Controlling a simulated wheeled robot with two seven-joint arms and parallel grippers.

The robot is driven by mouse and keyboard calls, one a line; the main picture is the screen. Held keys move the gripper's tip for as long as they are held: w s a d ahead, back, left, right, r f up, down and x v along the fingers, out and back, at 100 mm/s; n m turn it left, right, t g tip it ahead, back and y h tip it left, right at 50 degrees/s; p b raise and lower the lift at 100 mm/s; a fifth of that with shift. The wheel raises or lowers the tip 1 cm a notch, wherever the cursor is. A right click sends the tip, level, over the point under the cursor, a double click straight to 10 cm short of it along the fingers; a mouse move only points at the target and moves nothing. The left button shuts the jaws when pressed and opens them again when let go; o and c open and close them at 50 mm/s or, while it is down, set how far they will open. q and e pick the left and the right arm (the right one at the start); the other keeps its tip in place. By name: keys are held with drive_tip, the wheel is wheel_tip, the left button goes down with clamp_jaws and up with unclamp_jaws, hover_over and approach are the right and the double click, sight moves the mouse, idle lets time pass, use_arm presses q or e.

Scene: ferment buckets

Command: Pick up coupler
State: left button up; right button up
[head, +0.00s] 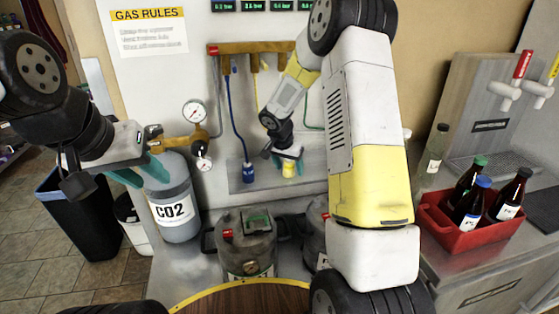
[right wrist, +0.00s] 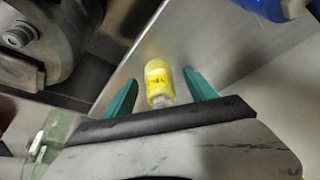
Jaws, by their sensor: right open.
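A yellow coupler (head: 289,169) sits at the metal shelf panel on the back wall. In the right wrist view the yellow coupler (right wrist: 159,82) stands between the two teal fingers of my right gripper (right wrist: 161,78), with a visible gap on both sides. My right gripper (head: 290,160) is open around it. A blue coupler (head: 248,173) on a blue hose is to its left, and its edge shows in the right wrist view (right wrist: 278,8). My left gripper (head: 139,172) is open and empty in front of the CO2 cylinder.
The grey CO2 cylinder (head: 174,212) with gauges stands at the left. Lidded metal kegs (head: 247,250) stand below the panel (head: 232,181). A red crate (head: 475,233) of bottles is on the right counter. A round wooden top (head: 245,299) is in front.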

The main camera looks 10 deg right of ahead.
clamp_jaws()
drive_tip(key=shift+r, duration=0.15)
drive_tip(key=shift+r, duration=0.5)
wheel_tip(320, 180, up, 2)
drive_tip(key=shift+r, duration=0.2)
drive_tip(key=s+r, duration=0.1)
drive_tip(key=s, duration=1.5)
drive_tip(key=shift+a+r, duration=0.15)
drive_tip(key=shift+r, duration=0.05)
